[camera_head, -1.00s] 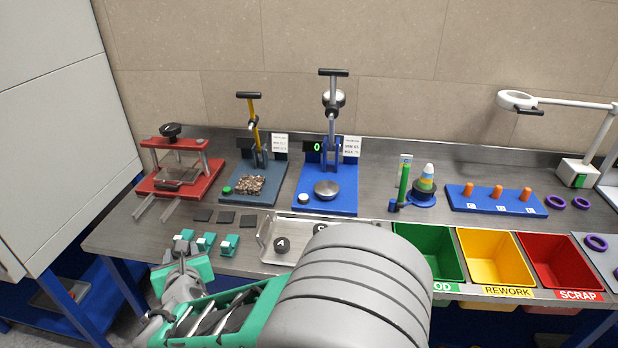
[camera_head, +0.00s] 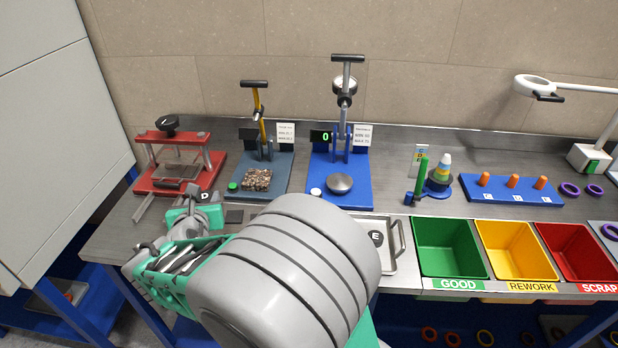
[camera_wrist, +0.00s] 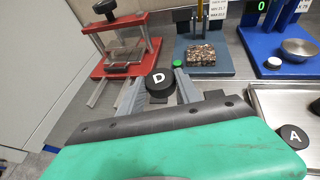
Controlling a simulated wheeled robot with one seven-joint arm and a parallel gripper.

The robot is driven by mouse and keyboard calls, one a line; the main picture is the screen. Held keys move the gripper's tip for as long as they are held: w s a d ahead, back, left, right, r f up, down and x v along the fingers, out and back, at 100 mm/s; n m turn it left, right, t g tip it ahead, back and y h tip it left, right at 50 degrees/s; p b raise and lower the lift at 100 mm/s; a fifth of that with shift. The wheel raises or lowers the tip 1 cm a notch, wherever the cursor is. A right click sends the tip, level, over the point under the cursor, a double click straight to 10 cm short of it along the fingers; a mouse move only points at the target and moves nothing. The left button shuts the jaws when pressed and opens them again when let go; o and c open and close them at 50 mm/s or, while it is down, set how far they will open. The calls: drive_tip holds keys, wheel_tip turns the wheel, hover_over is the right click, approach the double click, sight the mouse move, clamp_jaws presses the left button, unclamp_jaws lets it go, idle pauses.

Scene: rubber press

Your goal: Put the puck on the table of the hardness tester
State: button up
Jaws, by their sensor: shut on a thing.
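My gripper (camera_wrist: 160,88) is shut on a black round puck marked D (camera_wrist: 158,78), held between its two grey fingers. The puck also shows in the head view (camera_head: 204,196), at the left of the bench, in front of the red press. The likely hardness tester (camera_head: 359,193) has a blue base, a lever column and a display reading 0. Its round metal table (camera_head: 340,183) is bare. It stands to the right of my gripper, apart from it; the table also shows in the wrist view (camera_wrist: 300,48).
A red press (camera_head: 180,177) stands behind my gripper. A yellow-levered device (camera_head: 257,180) with a speckled block stands between press and tester. A metal tray (camera_head: 399,240) holds puck E (camera_head: 376,238) and puck A (camera_wrist: 294,136). Green (camera_head: 447,247), yellow and red bins are at right.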

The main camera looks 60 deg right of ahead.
drive_tip(key=s+d+r+m+g+h+p, duration=0.1)
drive_tip(key=s+d+r+m+g+h, duration=0.3)
drive_tip(key=s+d, duration=0.9)
drive_tip(key=s+d+r+m+g+y+p, duration=0.1)
drive_tip(key=s+d+m+g, duration=0.5)
drive_tip(key=s+d, duration=0.65)
hover_over(336, 183)
drive_tip(key=f, duration=0.6)
drive_tip(key=f+p, duration=0.1)
drive_tip(key=f, duration=0.2)
drive_tip(key=shift+s+a, duration=0.15)
drive_tip(key=shift+s, duration=0.1)
drive_tip(key=f, duration=0.3)
drive_tip(key=shift+w+d+f+p, duration=0.2)
drive_tip(key=shift+p, duration=0.2)
drive_tip(key=shift+f+h, duration=0.25)
drive_tip(key=shift+h, duration=0.05)
drive_tip(key=o, duration=1.3)
drive_tip(key=shift+o, duration=0.2)
